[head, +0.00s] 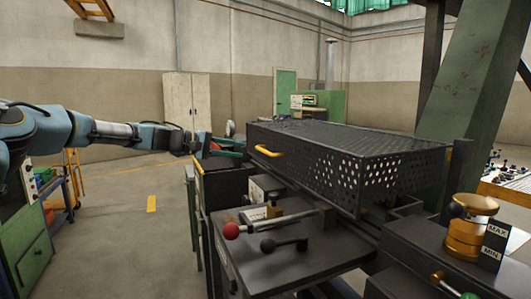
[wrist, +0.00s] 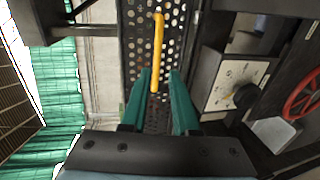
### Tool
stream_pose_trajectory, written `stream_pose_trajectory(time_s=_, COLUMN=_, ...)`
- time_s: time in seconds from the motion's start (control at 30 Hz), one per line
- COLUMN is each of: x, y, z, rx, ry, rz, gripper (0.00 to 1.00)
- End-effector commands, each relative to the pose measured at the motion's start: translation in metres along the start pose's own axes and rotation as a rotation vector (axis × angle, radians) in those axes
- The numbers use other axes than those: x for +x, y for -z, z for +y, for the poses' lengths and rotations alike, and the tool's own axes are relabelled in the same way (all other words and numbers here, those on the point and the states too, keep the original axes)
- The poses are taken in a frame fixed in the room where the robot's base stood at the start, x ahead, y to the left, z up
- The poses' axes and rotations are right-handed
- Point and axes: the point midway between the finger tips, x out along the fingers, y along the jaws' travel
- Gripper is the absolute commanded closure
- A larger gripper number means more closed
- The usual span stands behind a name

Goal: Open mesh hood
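The mesh hood (head: 345,150) is a black perforated box lying flat and lowered over the dark machine. Its yellow handle (head: 268,151) sits on the hood's left end. In the wrist view, the handle (wrist: 157,50) stands upright in the picture against the perforated hood panel (wrist: 135,45). My gripper (head: 226,147) is left of the handle in the head view, with a gap between them. In the wrist view, the green fingers of my gripper (wrist: 161,72) are apart and empty. The handle's lower end shows between them, beyond the tips.
A red-knobbed lever (head: 232,231) and a black-knobbed lever (head: 268,245) stick out in front of the hood. A gauge (wrist: 237,85) and red wheel (wrist: 302,95) lie right in the wrist view. A green column (head: 475,75) stands right.

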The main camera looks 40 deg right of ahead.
Motion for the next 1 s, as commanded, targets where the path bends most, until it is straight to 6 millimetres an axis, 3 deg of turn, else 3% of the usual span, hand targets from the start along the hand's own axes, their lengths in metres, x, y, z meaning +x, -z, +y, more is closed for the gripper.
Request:
stream_pose_trajectory(time_s=0.17, x=0.014, y=0.002, z=0.006, rx=-0.006, ry=-0.017, rz=-0.002, gripper=0.71)
stream_pose_trajectory(time_s=0.63, x=0.093, y=0.002, z=0.007, rx=-0.006, ry=-0.015, rz=-0.001, gripper=0.71)
stream_pose_trajectory(time_s=1.0, x=0.108, y=0.002, z=0.005, rx=-0.005, ry=-0.014, rz=0.001, gripper=0.71)
